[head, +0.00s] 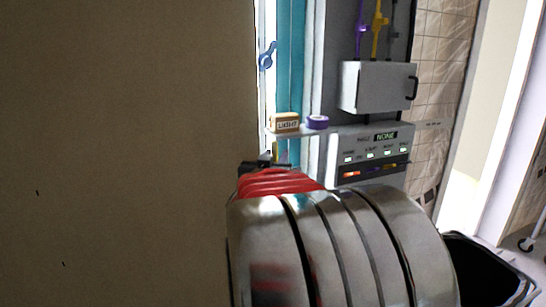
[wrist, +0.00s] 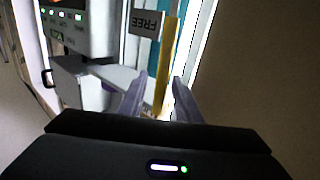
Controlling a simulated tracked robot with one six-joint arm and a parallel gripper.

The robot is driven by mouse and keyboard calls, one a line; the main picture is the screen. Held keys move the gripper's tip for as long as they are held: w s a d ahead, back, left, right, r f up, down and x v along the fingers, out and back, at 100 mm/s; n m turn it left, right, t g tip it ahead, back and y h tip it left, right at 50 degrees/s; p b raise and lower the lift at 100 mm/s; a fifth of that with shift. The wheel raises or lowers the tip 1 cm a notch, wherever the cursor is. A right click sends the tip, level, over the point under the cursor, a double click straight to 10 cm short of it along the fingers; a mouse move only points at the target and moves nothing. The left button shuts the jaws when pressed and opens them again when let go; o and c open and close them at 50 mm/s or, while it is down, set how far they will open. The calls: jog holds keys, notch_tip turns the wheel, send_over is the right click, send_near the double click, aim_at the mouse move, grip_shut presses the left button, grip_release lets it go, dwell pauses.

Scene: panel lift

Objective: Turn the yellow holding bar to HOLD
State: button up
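The yellow holding bar (wrist: 166,62) stands nearly upright in the wrist view, between the two grey fingers of my gripper (wrist: 159,82). The fingers are spread, with a gap visible on each side of the bar; whether either touches it I cannot tell. A plate reading FREE (wrist: 145,23), upside down in this view, is beside the bar's far end. I see no HOLD label. In the head view my gripper (head: 262,164) is a small dark shape beyond my red and metal arm, which hides most of the area around the bar.
In the head view a LIGHT block (head: 285,122) and a purple round piece (head: 317,122) sit on a shelf. Right of them are a panel reading NONE (head: 386,136) and a grey box (head: 376,86). A brown wall (head: 125,150) fills the left. A black bin (head: 485,270) stands lower right.

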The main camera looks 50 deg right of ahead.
grip_shut()
dwell(0.4)
jog(key=shift+w+a+f, duration=0.1)
jog(key=shift+w, duration=0.05)
